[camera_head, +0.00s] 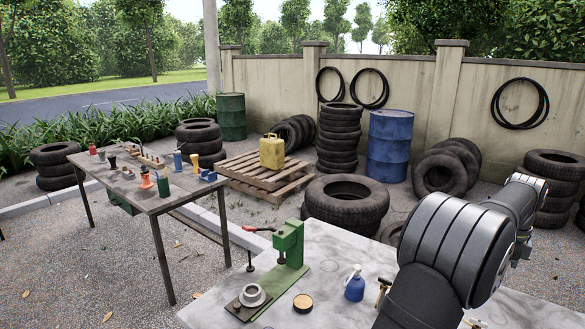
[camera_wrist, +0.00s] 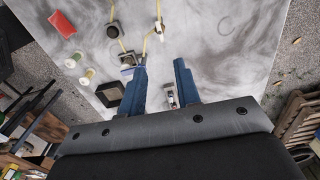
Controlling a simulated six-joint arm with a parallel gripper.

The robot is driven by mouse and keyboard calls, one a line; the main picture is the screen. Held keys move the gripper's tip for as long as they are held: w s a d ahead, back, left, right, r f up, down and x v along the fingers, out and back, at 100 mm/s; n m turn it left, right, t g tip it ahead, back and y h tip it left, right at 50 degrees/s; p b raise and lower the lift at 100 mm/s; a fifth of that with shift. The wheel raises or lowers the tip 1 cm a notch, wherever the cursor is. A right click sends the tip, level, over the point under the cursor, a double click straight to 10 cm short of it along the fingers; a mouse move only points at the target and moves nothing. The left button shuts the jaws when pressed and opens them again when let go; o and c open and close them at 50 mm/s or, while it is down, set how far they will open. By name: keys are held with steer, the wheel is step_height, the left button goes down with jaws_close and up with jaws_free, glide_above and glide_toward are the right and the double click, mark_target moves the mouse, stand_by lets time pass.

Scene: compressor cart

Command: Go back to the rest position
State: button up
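My gripper (camera_wrist: 160,75) shows in the wrist view with two blue fingers spread apart. The gap between them looks empty. A small silvery part (camera_wrist: 171,98) shows beyond the gap, near the right finger; I cannot tell its distance. The fingers point over a grey, stained worktop (camera_wrist: 215,45). In the head view my arm fills the lower right, and my gripper is out of sight there.
Tyres and barrels stand behind.

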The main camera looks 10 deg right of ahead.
step_height(320, 180, down, 15)
steer(key=shift+r, duration=0.15)
stand_by(0.4)
